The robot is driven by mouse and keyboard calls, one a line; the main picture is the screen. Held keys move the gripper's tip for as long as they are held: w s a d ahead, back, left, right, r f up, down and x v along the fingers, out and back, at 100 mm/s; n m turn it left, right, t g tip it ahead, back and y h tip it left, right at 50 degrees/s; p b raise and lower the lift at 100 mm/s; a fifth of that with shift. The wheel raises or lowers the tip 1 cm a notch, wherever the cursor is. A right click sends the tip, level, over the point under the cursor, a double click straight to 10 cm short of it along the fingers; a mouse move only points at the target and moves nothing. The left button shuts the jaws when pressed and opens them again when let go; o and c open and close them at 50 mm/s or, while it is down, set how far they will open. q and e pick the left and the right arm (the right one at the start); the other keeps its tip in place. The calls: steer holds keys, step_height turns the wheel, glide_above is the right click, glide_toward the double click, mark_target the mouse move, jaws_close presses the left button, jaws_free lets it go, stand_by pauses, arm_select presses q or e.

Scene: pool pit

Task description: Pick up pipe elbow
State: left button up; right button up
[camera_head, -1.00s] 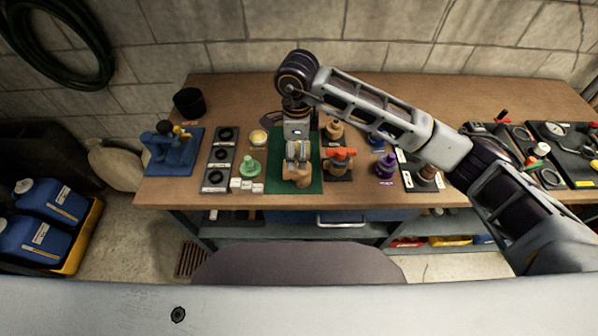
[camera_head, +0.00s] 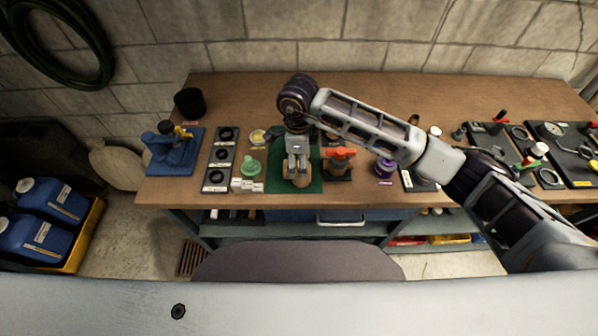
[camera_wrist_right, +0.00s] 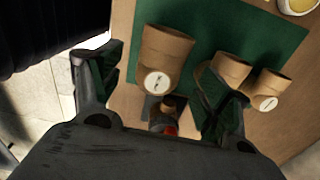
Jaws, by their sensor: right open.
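Tan pipe fittings lie on a green mat (camera_head: 307,187) on the bench. In the right wrist view one tan fitting (camera_wrist_right: 165,60) with a round white label lies in the gap between my fingers, and a second, bent-looking tan fitting (camera_wrist_right: 232,68) lies by the right-hand finger. I cannot tell for sure which one is the pipe elbow. My right gripper (camera_head: 297,174) is open over the mat, pointing down; it also shows in the wrist view (camera_wrist_right: 160,92). It hides much of the fittings from the head view, and contact cannot be told. My left gripper is not in view.
A valve with a red handle (camera_head: 340,153) stands close right of the mat. A green funnel-shaped part (camera_head: 250,166) and small white blocks (camera_head: 247,185) stand close left. A purple part (camera_head: 385,168) is further right. The bench's front edge is near; bare wood lies behind.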

steer(key=shift+d+f, duration=0.1)
steer(key=shift+f, duration=0.65)
steer(key=shift+f+p, duration=0.55)
steer(key=shift+f, duration=0.85)
steer(key=c, duration=1.2)
steer(key=shift+r, duration=0.15)
steer(key=shift+r+b, duration=0.95)
steer(key=shift+r, duration=3.95)
